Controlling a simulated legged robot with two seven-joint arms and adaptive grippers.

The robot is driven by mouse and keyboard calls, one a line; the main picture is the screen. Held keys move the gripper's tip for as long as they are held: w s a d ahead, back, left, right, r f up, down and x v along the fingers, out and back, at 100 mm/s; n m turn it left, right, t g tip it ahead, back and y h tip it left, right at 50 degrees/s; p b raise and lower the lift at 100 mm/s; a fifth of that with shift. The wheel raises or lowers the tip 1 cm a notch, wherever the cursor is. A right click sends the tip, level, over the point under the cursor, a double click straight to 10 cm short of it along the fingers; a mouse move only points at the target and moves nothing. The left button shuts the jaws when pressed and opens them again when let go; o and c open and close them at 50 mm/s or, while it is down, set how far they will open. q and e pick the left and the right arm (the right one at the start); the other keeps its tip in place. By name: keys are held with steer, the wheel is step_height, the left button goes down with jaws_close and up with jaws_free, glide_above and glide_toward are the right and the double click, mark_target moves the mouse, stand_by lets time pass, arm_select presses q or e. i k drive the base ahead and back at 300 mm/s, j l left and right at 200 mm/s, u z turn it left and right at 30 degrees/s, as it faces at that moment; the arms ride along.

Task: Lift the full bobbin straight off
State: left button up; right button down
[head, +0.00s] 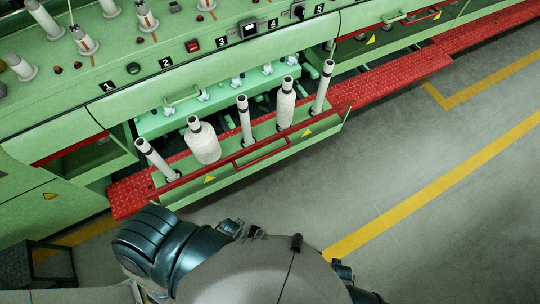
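The thickest white bobbin (204,146), which looks full, stands upright second from the left in the pulled-out green drawer (262,157). A less thickly wound bobbin (286,103) stands fourth from the left. Thin, bare-looking bobbins stand at the left end (157,160), in the middle (245,120) and at the right end (322,87). Parts of my own body fill the bottom of the head view, below the drawer and apart from the bobbins. I cannot make out either gripper's fingers, and nothing is seen touching the full bobbin.
A red handle rail (262,152) runs along the drawer's front. Red treadplate steps (400,78) lie on both sides of the drawer. The green machine panel (200,50) with numbered positions and spindles rises behind. Grey floor (400,150) with yellow lines is clear at right.

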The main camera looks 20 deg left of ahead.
mark_target(201, 137)
steer(key=u, duration=1.55)
